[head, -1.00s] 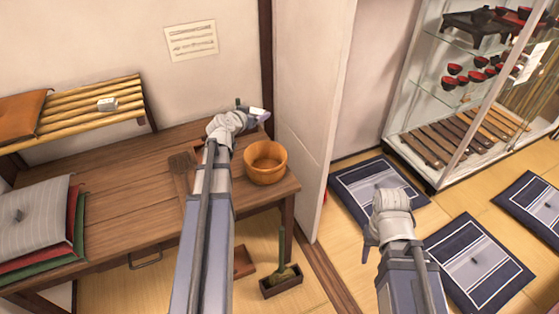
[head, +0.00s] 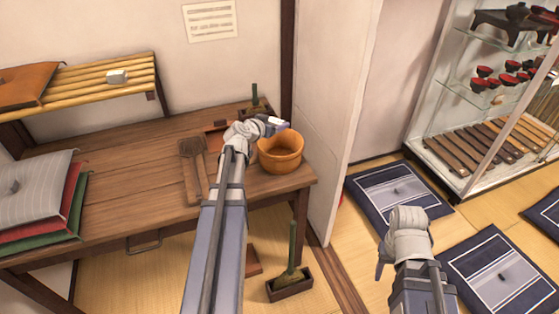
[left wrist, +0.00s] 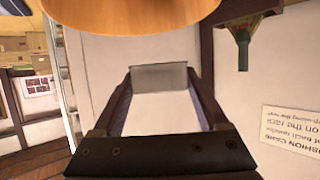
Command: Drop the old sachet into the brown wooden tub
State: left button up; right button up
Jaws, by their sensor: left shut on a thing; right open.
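My left gripper (head: 268,124) is shut on a small white sachet (head: 278,122), held just beyond the tub's far rim in the picture. In the left wrist view the sachet's grey face (left wrist: 160,77) shows between the two fingers (left wrist: 160,100). The brown wooden tub (head: 281,163) stands upright at the table's right end; its curved wall (left wrist: 140,12) fills the top of the left wrist view, apart from the sachet. I cannot tell whether the sachet is over the opening. My right gripper (head: 382,266) is open and empty, low above the floor at right.
Another small pale block (head: 117,77) lies on the slatted rack (head: 90,90). Cushions (head: 35,180) are stacked at left. A white panel (head: 330,120) stands right of the tub.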

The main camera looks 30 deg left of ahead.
pick_arm(q)
notch_tip(320, 180, down, 6)
jog(key=b, duration=0.6)
jog(key=o, duration=1.2)
jog(key=shift+s+r, duration=0.1)
jog(key=p+v, duration=0.3)
jog(key=v, duration=0.4)
jog(key=shift+s+r, duration=0.2)
jog(key=shift+s, duration=0.1)
jog(key=shift+f, duration=0.1)
